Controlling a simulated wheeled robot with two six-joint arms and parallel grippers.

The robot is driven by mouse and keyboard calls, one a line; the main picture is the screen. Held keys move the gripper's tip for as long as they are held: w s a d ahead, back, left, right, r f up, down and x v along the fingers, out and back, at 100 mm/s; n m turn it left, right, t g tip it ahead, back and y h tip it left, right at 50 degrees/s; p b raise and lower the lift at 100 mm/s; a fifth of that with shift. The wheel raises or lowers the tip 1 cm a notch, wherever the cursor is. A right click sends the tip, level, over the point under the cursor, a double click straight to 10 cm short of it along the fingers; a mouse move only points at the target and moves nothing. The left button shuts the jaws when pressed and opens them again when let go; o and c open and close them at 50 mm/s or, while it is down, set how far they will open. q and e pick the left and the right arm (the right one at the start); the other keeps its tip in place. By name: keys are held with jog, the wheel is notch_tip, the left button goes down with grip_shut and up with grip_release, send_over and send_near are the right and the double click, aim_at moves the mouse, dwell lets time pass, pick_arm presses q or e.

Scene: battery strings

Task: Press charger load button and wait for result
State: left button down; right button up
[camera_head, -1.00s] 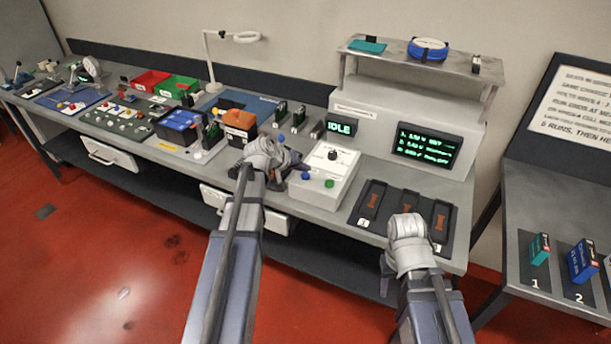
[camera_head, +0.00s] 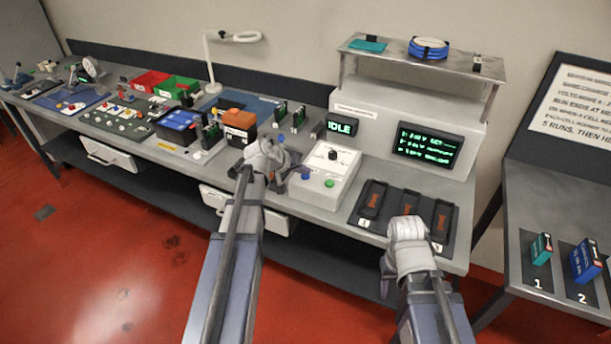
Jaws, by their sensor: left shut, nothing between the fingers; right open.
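The charger is a white control box (camera_head: 335,168) with a dark knob (camera_head: 333,154), a blue button (camera_head: 306,176) and a green button (camera_head: 329,183) on its front. A small display behind it (camera_head: 341,126) reads IDLE. My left gripper (camera_head: 279,180) is shut and empty, just left of the box near the blue button; its fingers are partly hidden by the wrist. I cannot tell whether it touches the box. My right gripper (camera_head: 386,282) is open, low in front of the bench edge, its fingers mostly hidden behind its wrist.
A black tray with several slots (camera_head: 362,222) lies right of the box. A larger screen (camera_head: 427,146) shows green text lines. A side table (camera_head: 540,200) at right holds a teal pack (camera_head: 541,249) and a blue pack (camera_head: 584,262). Tools and bins crowd the bench's left.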

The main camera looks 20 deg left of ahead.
aim_at(304, 177)
pick_arm(q)
jog(key=shift+f, duration=0.3)
jog(key=shift+r, duration=0.1)
dwell(0.4)
jog(key=shift+r+p, duration=0.7)
jog(key=shift+r, duration=0.2)
notch_tip(304, 177, up, 5)
jog(key=p, duration=0.5)
jog(key=shift+d, duration=0.1)
dwell(0.4)
